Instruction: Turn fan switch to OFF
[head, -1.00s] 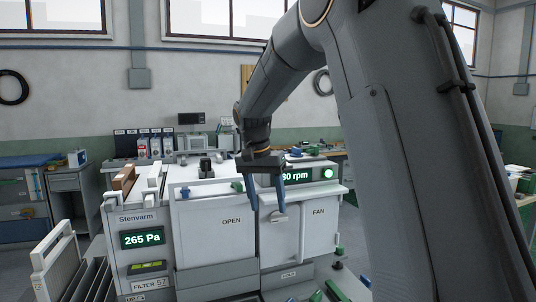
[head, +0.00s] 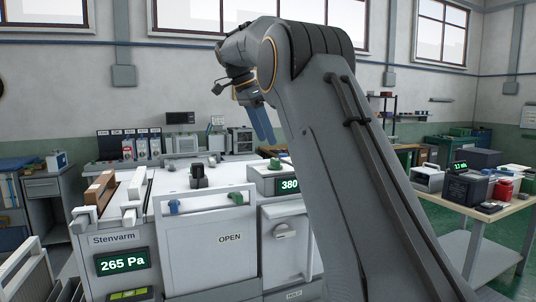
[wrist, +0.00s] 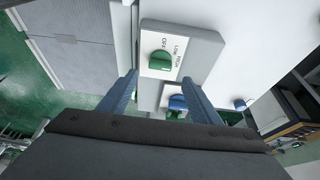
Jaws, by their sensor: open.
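In the wrist view, a green knob (wrist: 160,60) sits on a pale switch plate (wrist: 205,42) marked OFF, Low and High; I take it for the fan switch. I cannot tell which mark the knob points at. My gripper (wrist: 160,76) is open and empty, with its blue fingers spread on either side, below the green knob in the picture and apart from it. A blue knob (wrist: 177,103) shows between the fingers, lower down. In the head view my gripper (head: 262,125) appears above the cabinet's right part, fingers pointing down.
The white cabinet (head: 215,265) reads 265 Pa at left and 380 on the right display (head: 289,184), partly behind my arm. A table with boxes (head: 470,215) stands at right.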

